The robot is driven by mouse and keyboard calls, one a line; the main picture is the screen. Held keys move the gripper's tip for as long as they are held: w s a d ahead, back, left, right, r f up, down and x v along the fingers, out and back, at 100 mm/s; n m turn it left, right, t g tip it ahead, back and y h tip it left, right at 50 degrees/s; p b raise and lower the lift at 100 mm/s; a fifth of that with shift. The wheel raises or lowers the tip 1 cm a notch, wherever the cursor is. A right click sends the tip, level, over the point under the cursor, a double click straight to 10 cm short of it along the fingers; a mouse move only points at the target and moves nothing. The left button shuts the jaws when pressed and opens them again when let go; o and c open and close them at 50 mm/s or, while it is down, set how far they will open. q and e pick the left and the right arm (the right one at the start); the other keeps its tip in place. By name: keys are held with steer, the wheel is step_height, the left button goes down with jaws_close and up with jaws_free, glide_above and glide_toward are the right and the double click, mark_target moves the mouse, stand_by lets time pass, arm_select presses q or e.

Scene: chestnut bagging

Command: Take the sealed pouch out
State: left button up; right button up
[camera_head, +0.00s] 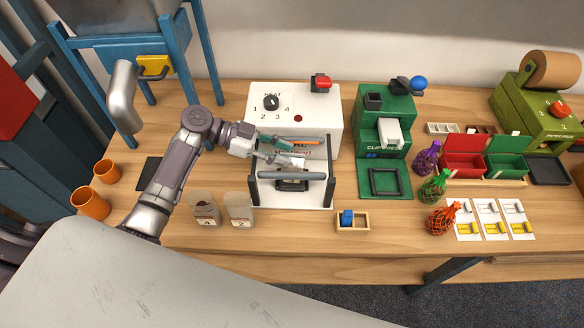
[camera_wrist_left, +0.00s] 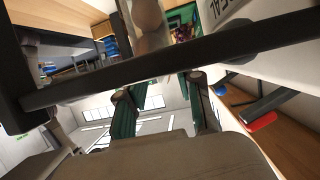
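A white heat sealer (camera_head: 252,104) stands at the middle back of the table, with a dark frame and a grey bar (camera_head: 292,175) across its front. My left gripper (camera_head: 291,157) is over the sealer's front, behind the bar; its teal fingers are apart. The fingers also show apart in the left wrist view (camera_wrist_left: 160,105), with a pale glossy surface beyond them. A small pale piece, possibly the pouch, lies at the fingertips in the head view; I cannot tell whether they touch it. A brown rounded shape (camera_wrist_left: 148,15) shows at the top of the wrist view. My right gripper is out of view.
A small wooden tray (camera_head: 360,229) with a blue block is at the front right. A green clip machine (camera_head: 367,135) stands right of the sealer; net bags (camera_head: 442,220) lie farther right.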

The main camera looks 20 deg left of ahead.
arm_select(q)
steer(key=shift+p+x, duration=0.3)
steer(key=shift+x, duration=1.2)
steer(key=shift+r, duration=0.1)
jaws_close()
